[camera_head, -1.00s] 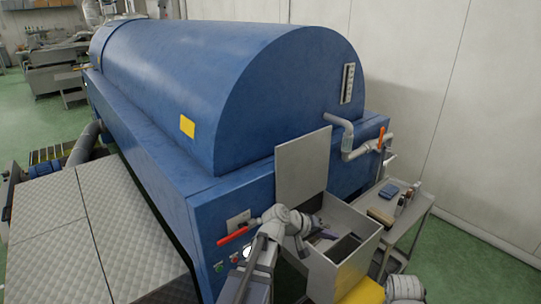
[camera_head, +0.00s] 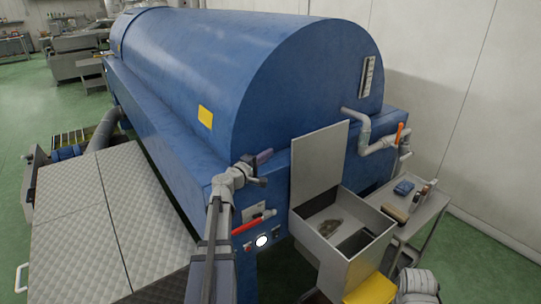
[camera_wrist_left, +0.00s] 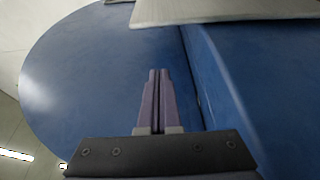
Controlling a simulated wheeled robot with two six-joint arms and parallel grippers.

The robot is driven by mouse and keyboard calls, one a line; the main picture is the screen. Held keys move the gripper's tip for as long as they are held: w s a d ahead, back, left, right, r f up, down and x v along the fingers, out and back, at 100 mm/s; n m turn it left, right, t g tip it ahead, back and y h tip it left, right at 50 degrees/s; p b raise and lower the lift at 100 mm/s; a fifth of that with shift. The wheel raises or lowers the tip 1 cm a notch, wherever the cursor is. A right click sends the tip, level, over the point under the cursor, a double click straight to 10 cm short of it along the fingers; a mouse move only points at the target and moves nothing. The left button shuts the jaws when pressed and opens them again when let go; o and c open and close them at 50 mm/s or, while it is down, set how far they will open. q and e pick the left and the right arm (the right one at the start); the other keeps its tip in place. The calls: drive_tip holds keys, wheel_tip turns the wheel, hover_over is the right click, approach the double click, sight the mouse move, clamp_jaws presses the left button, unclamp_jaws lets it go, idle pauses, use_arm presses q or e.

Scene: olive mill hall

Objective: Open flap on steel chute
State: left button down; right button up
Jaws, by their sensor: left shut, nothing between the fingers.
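The steel chute (camera_head: 368,263) is an open-topped grey box on the end of the blue machine. The flap (camera_head: 318,165), a flat grey plate, stands upright at the chute's machine side. Inside the chute lies a small dark brownish lump (camera_head: 329,228). My left gripper (camera_head: 265,156) is left of the flap, near the machine's end and apart from the flap. Its purple fingers are shut and empty, as the left wrist view (camera_wrist_left: 158,75) shows. A grey panel at the top of that view seems to be the flap. My right gripper is out of view.
The blue machine (camera_head: 255,85) fills the middle. A red-handled lever (camera_head: 247,228) and lit button (camera_head: 262,241) sit below my left gripper. A pipe with an orange-handled valve (camera_head: 399,133) and a cart (camera_head: 425,212) with small items stand right of the chute.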

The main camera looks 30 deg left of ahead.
use_arm(q)
drive_tip(key=w, duration=0.7)
drive_tip(key=shift+w, duration=0.3)
drive_tip(key=d, duration=0.1)
drive_tip(key=s+d, duration=0.1)
drive_tip(key=d, duration=0.1)
drive_tip(key=shift+s, duration=0.1)
drive_tip(key=shift+s+d, duration=0.1)
drive_tip(key=shift+d, duration=0.35)
